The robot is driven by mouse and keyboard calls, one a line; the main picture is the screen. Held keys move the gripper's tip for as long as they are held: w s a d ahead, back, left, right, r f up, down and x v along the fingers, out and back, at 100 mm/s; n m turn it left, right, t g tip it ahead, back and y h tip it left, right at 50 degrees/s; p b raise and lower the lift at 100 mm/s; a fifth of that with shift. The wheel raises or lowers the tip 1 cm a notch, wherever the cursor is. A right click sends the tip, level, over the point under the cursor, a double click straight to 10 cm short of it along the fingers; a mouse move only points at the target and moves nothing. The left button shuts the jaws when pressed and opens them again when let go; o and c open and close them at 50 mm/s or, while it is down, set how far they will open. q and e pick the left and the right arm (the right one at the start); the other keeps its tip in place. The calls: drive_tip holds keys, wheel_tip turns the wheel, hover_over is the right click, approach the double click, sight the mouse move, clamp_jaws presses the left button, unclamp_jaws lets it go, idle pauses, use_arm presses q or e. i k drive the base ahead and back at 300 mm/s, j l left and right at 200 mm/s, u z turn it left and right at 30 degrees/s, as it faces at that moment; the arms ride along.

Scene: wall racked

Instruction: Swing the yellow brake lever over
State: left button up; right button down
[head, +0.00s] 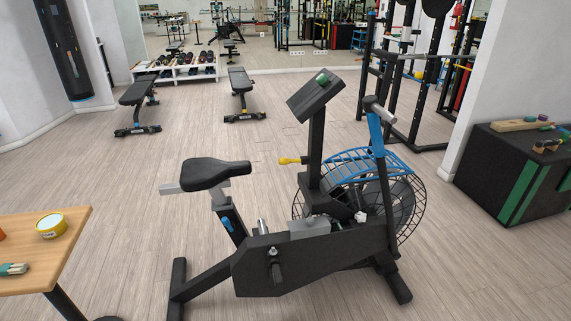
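The yellow brake lever (289,160) sticks out to the left from the upright post (316,150) of a black exercise bike (310,260). It lies roughly level, below the tilted console (316,94) and to the right of the black saddle (215,173). A caged fan wheel (408,205) with a blue slatted guard (362,164) is behind the post. Neither of my grippers shows in the head view, so nothing is seen touching the lever.
A black box (487,170) with green stripes is at the right. Benches (137,95) and a rack (402,85) stand behind.

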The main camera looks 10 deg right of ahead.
sight(281, 161)
drive_tip(key=i+l+u, duration=0.1)
drive_tip(key=i+u, duration=0.15)
drive_tip(key=i, duration=0.3)
drive_tip(key=i+l+u, duration=0.2)
drive_tip(key=i, duration=0.4)
